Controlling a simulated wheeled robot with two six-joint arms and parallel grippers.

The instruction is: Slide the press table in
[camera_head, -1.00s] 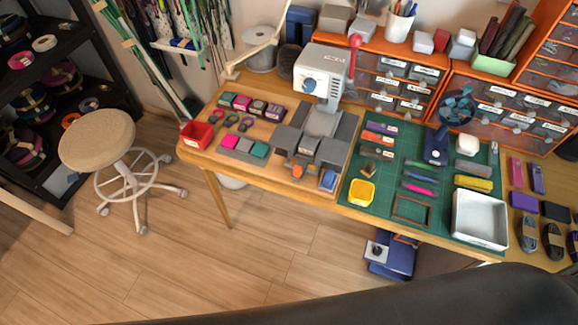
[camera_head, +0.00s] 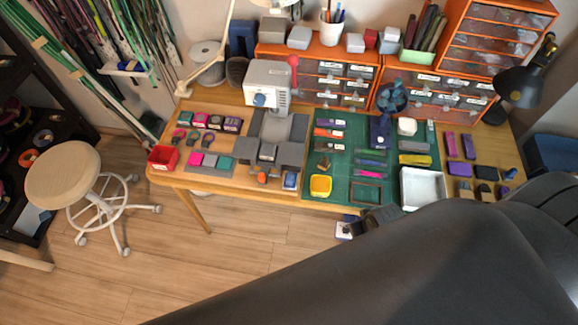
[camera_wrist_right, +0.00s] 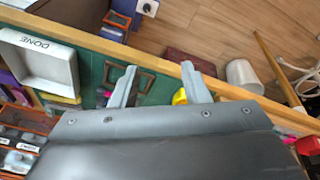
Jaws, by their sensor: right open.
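The grey press (camera_head: 268,85) with a red-knobbed lever stands at the back of the wooden table. Its grey press table (camera_head: 276,130) lies in front of and below the press head, between grey side blocks. An orange part (camera_head: 262,179) sits at the front of this assembly. My right gripper (camera_wrist_right: 158,66) is open and empty in the right wrist view, over the table's front edge near the green mat (camera_wrist_right: 112,76). In the head view my right arm comes in from the lower right, and its fingers cannot be made out. The press is not visible in the right wrist view. My left gripper is not in view.
A yellow dish (camera_head: 320,185), a wooden frame (camera_head: 366,193) and a white tray (camera_head: 437,172) lie near the table's front. A red bin (camera_head: 163,158) stands at the left corner, a stool (camera_head: 62,175) beyond it.

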